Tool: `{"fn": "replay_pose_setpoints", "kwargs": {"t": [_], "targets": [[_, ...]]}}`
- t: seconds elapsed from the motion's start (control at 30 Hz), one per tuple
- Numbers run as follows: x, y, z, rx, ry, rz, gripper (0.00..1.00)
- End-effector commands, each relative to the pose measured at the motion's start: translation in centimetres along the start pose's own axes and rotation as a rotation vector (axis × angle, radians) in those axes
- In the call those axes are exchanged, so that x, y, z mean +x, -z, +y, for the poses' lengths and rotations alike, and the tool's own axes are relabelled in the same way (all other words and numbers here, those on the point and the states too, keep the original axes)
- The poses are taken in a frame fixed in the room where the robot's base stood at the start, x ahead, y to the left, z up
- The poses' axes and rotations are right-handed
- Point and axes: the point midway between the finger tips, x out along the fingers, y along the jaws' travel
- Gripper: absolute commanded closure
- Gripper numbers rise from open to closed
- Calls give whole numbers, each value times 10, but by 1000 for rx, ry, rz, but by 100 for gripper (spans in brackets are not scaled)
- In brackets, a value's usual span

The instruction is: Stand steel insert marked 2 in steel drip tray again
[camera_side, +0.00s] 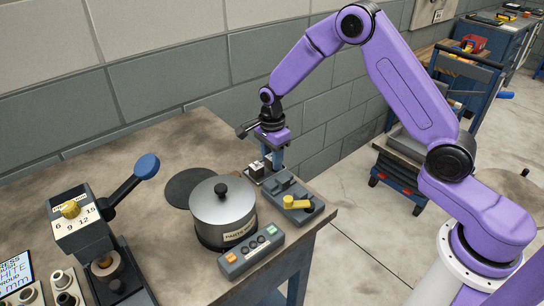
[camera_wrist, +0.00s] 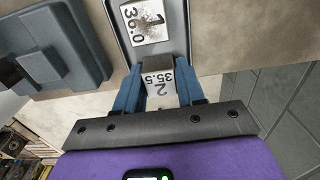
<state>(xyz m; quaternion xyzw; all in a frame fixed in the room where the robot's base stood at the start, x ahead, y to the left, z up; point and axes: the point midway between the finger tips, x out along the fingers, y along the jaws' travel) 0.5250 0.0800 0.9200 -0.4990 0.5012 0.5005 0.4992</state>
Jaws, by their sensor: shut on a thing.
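The steel insert marked 2 (camera_wrist: 158,84), also lettered 35.5, is between the blue fingers of my gripper (camera_wrist: 158,92) in the wrist view. My gripper is shut on it. The steel drip tray (camera_wrist: 188,30) is just beyond, and the insert overlaps its near end in the picture. I cannot tell whether the insert touches the tray floor. Another insert marked 1 (camera_wrist: 148,18), lettered 36.0, is in the tray's far part. In the side view my gripper (camera_side: 272,168) points down at the tray (camera_side: 250,180), and its fingers hide most of the held insert.
A lidded steel pot (camera_side: 222,210), a control box (camera_side: 250,252) and a dark round mat (camera_side: 188,188) are nearby. A lever press (camera_side: 90,235) is at the left. The wall is close behind.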

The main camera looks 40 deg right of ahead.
Motion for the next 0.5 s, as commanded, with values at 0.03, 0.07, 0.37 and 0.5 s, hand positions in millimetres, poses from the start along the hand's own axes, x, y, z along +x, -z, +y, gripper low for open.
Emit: {"fn": "replay_pose_setpoints", "kwargs": {"t": [0.03, 0.07, 0.37, 0.5], "targets": [[0, 0, 0, 0, 1, 0, 100], [0, 0, 0, 0, 1, 0, 100], [0, 0, 0, 0, 1, 0, 42], [-3, 0, 0, 0, 2, 0, 42]]}}
